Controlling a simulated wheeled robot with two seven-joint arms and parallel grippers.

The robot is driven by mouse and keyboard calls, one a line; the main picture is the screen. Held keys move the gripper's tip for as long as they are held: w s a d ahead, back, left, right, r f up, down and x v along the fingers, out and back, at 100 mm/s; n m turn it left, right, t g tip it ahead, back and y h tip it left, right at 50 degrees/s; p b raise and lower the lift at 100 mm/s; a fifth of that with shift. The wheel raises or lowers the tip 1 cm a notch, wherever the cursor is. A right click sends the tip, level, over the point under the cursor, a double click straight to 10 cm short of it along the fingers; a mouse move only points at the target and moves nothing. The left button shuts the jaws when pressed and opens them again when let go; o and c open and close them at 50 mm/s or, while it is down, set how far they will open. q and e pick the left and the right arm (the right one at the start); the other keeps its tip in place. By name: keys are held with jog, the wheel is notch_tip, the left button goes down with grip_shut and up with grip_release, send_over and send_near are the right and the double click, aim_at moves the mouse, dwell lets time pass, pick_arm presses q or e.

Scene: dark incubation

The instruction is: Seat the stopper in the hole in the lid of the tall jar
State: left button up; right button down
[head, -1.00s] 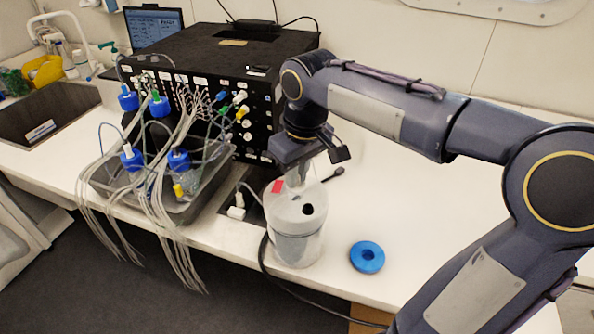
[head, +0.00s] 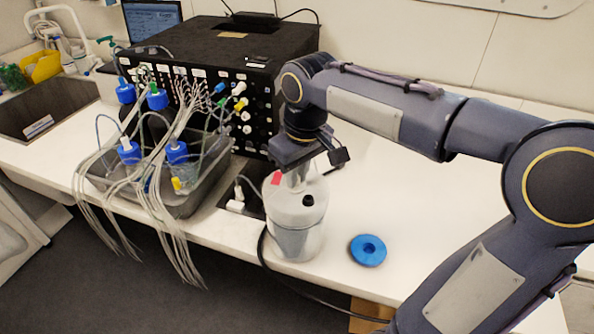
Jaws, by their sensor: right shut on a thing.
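The tall jar (head: 299,240) stands on the white bench, a translucent pale cylinder. Its grey-white lid (head: 285,208) has a red label at the back left and a round black hole (head: 308,200) toward the front right. My right gripper (head: 297,170) is above the back of the lid, pointing down. It is shut on a pale piece (head: 297,181) that looks like the stopper; its shape is partly hidden by the jaws. The piece is behind and left of the hole. I cannot tell whether it touches the lid. My left gripper is not in view.
A blue ring-shaped cap (head: 368,250) lies right of the jar. A grey tray (head: 205,203) with blue-capped bottles and many tubes sits left, before a black instrument box (head: 215,50). A black cable runs past the jar over the bench's front edge. The bench at right is largely clear.

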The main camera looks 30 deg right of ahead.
jog(key=c, duration=1.3)
grip_release()
jog(key=shift+f, duration=0.1)
jog(key=r, duration=0.5)
jog(key=s+r, duration=0.1)
jog(key=r, duration=0.1)
jog(key=shift+d+r, duration=0.1)
jog(key=shift+r, duration=0.3)
jog(key=shift+s, duration=0.1)
jog(key=s+a+f+m+t+y, duration=0.1)
jog(key=s+f, duration=0.4)
jog(key=s+a+f+m+t+y, duration=0.1)
jog(key=s+a+f, duration=0.1)
jog(key=s+f, duration=0.3)
jog(key=s+a+f+m+t+y, duration=0.1)
jog(key=s+f+t, duration=0.1)
jog(key=s+f, duration=0.2)
jog(key=shift+s+a+f+m, duration=0.15)
jog(key=shift+s+f+m, duration=0.25)
jog(key=shift+s, duration=0.25)
